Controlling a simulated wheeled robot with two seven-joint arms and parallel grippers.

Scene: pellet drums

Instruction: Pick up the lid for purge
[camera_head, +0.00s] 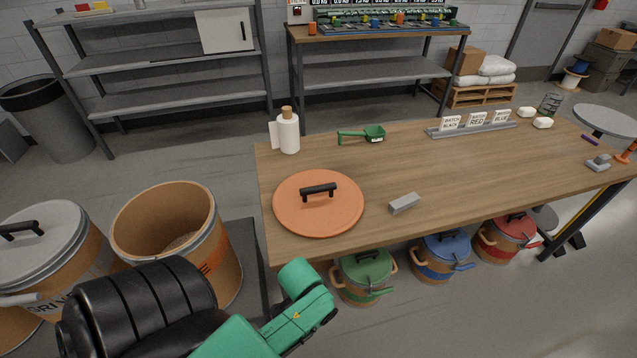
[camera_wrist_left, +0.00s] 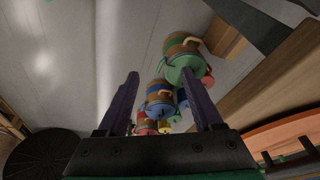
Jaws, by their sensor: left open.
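An orange round lid (camera_head: 340,215) with a black bar handle (camera_head: 318,191) lies flat on the near left of the wooden table. Its edge also shows at the lower right of the left wrist view (camera_wrist_left: 265,139). An open brown drum (camera_head: 140,225) with orange lettering, partly hidden, stands left of the table. My left arm reaches in from the bottom, its green wrist in front of the table's near edge; the fingers are not clear in the head view. In the left wrist view my left gripper (camera_wrist_left: 160,85) is open and empty, apart from the lid. My right gripper is out of view.
A table (camera_head: 455,180) holds a grey block (camera_head: 404,204), green scoop (camera_head: 365,134), white bottle (camera_head: 288,135) and sign rack (camera_head: 472,130). Green (camera_head: 362,276), blue (camera_head: 442,257) and red (camera_head: 507,237) lidded buckets stand below. A grey-lidded drum (camera_head: 45,240) stands left.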

